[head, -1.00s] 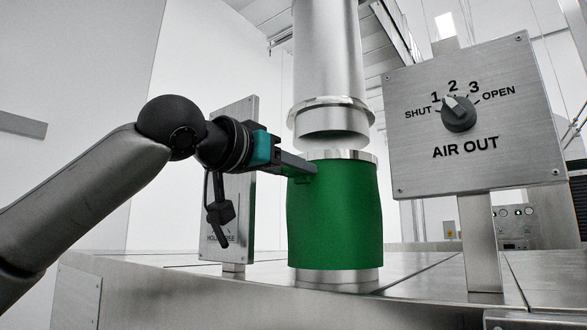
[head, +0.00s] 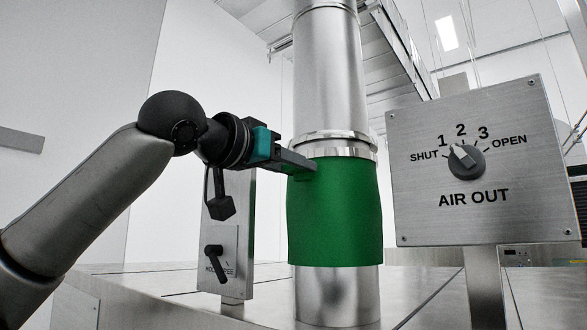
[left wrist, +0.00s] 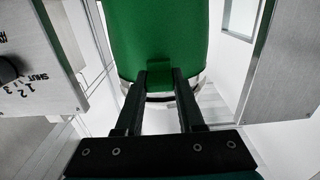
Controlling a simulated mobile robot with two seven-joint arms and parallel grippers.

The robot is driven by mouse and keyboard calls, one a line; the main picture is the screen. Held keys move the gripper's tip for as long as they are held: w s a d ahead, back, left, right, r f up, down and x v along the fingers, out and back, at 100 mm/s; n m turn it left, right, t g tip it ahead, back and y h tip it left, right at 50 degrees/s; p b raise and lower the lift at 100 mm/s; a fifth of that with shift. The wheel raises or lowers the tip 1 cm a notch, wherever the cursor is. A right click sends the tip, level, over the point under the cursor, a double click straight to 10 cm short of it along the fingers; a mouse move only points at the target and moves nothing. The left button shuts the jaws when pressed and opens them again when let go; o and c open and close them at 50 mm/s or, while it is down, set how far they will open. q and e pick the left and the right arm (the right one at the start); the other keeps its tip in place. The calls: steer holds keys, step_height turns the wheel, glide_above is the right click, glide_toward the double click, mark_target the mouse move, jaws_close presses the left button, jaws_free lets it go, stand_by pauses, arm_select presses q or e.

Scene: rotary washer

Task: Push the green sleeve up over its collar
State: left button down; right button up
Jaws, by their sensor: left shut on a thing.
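The green sleeve (head: 335,220) is wrapped upright around a vertical metal pipe, with bare lower pipe (head: 337,295) showing below it. The metal collar (head: 335,141) is a flanged ring at the foot of the upper pipe, just above the sleeve. A narrow bright metal band shows between the collar's ring and the sleeve's top edge. My left gripper (head: 312,167) is at the sleeve's upper left edge. In the left wrist view its fingers (left wrist: 160,75) are shut on a small green tab of the sleeve (left wrist: 155,35). My right gripper is not in view.
The AIR OUT panel (head: 470,220) with a dial (head: 466,160) stands close on the right. A smaller panel (head: 237,240) with a black lever (head: 214,258) stands behind my left wrist. The metal deck (head: 430,290) is clear around the pipe.

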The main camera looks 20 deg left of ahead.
arm_select(q)
steer(key=shift+r, duration=0.6)
steer(key=shift+s+a+r, duration=0.1)
steer(key=shift+r, duration=0.05)
steer(key=c, duration=1)
jaws_free()
steer(key=o, duration=0.5)
steer(key=shift+f, duration=0.2)
